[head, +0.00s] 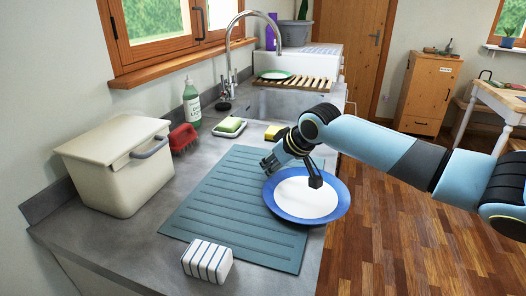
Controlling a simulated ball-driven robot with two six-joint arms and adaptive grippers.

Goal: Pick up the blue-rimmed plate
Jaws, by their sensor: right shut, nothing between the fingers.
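The blue-rimmed plate (306,201), white in the middle with a wide blue rim, shows at the right edge of the ribbed teal mat (225,205). In the picture it overlaps the counter's edge and the floor behind. My right gripper (268,162) is shut and empty, at the plate's upper left, over the mat. I cannot tell whether the gripper touches the plate. My left gripper is not in view.
A cream lidded bin (119,166), a red brush (183,137) and a green bottle (192,104) stand along the wall. A striped block (207,261) sits at the mat's near edge.

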